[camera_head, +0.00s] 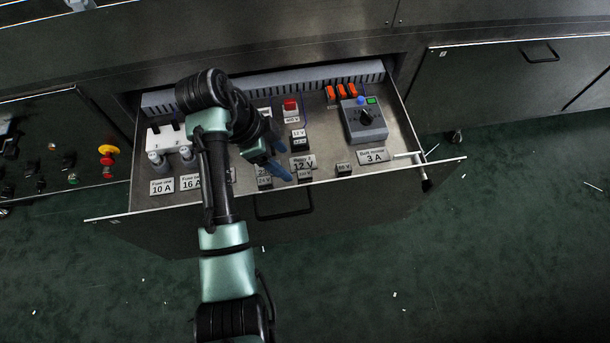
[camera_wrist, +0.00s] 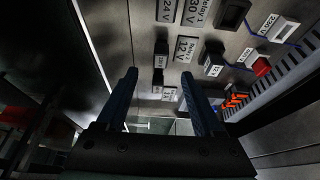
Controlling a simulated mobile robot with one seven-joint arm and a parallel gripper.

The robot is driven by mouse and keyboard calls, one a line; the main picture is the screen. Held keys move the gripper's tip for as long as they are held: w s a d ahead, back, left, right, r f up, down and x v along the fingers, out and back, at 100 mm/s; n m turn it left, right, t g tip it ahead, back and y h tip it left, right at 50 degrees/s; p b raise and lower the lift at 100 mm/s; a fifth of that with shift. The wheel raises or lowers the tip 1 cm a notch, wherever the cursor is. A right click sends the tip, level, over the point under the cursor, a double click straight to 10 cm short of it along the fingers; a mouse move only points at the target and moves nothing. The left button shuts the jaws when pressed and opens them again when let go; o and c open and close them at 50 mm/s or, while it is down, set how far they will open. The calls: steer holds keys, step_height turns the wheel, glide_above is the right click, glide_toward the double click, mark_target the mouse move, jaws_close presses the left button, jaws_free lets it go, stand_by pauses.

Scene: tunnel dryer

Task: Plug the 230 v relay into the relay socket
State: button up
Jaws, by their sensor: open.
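A small black relay (camera_head: 344,169) stands at the drawer's front edge, right of my gripper; its partly legible label looks like 230 V. In the wrist view a black relay (camera_wrist: 157,77) shows between the fingers, farther off, its label too small to read. Another black relay (camera_wrist: 161,47) and a 24 V labelled one (camera_head: 263,183) stand in the same row. A dark rectangular piece with a pale rim (camera_wrist: 232,14) may be the relay socket; my arm hides that spot in the head view. My gripper (camera_head: 284,162), also in the wrist view (camera_wrist: 160,74), is open and empty above the panel.
White fuse holders (camera_head: 165,138) stand left. The drawer's front wall borders the relay row.

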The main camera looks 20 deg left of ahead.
mark_target(302, 174)
steer(key=b+x, duration=0.2)
steer(key=x, duration=0.3)
steer(key=shift+f, duration=0.1)
steer(key=shift+b+x, duration=1.9)
steer(key=shift+x, duration=1.15)
steer(key=shift+w+d+r, duration=0.15)
steer(key=shift+r, duration=0.05)
jaws_close()
